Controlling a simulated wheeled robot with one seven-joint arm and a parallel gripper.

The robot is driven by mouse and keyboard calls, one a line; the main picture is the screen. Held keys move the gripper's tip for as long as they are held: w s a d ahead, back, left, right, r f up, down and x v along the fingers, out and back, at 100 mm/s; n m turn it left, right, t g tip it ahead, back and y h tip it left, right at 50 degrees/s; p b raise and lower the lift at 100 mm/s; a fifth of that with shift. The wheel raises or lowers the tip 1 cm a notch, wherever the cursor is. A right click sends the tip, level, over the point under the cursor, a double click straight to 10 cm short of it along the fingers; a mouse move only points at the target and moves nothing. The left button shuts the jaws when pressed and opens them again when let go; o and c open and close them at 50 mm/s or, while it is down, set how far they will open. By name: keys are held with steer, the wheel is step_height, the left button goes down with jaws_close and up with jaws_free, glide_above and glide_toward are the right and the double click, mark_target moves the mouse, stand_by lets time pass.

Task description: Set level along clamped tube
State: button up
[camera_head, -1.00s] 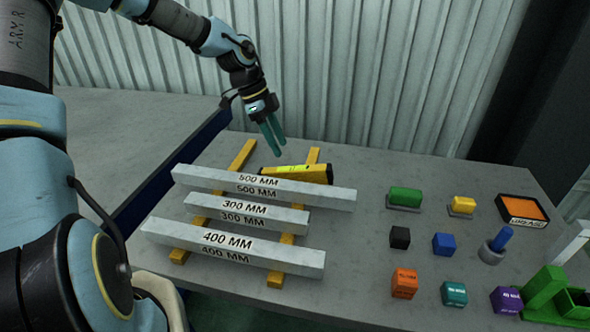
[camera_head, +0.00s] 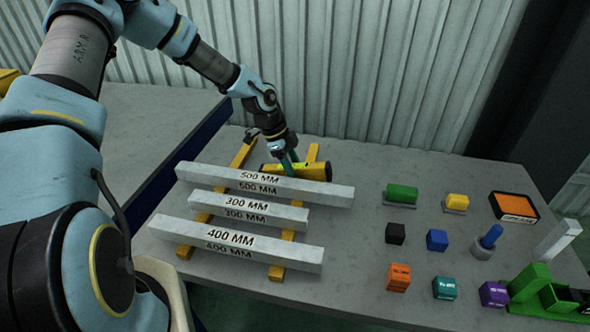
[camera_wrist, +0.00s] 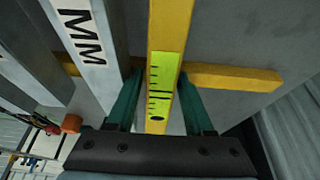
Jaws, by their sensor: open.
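The level is a yellow bar with a lime-green vial strip. In the head view the level (camera_head: 312,172) lies behind the 500 MM tube, partly hidden by it. In the wrist view the level (camera_wrist: 168,40) runs between the two teal fingers of my gripper (camera_wrist: 160,105). My gripper (camera_head: 289,165) is open, pointing down, with one finger on each side of the level. The 500 MM tube (camera_head: 325,193), 300 MM tube (camera_head: 290,217) and 400 MM tube (camera_head: 300,256) lie across two yellow rails (camera_head: 280,262). No clamp shows on these tubes.
On the right of the table stand a green block (camera_head: 401,194), a yellow block (camera_head: 457,201), an orange tray (camera_head: 514,206), several small coloured cubes and a blue peg (camera_head: 491,236). A green fixture (camera_head: 535,290) is at the right edge. A corrugated wall rises behind.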

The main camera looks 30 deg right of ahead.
jaws_close()
stand_by(0.4)
